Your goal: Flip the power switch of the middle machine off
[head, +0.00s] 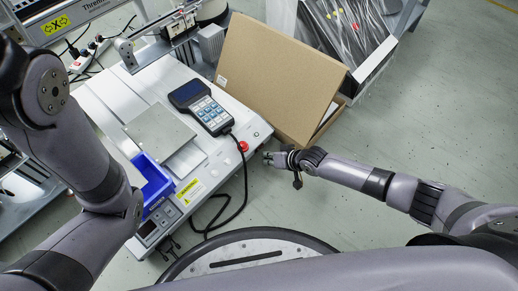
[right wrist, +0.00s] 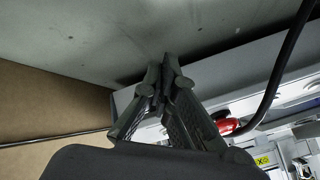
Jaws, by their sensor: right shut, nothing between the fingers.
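The white machine (head: 97,92) stands left of centre in the head view, with a keypad pendant (head: 201,107) on top and a red button (head: 243,146) at its right front corner. My right gripper (head: 267,157) is just off that corner, close to the red button. In the right wrist view its fingers (right wrist: 167,65) are shut with nothing between them, and the red button (right wrist: 228,126) shows right of them. I cannot make out the power switch in either view. My left arm crosses the left side of the head view; its gripper is out of view.
A cardboard box (head: 275,75) stands close against the machine's right side. A blue bin (head: 152,185) sits at the machine's front. A black cable (head: 243,185) loops from the pendant past the front edge. Open floor (head: 440,115) lies to the right.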

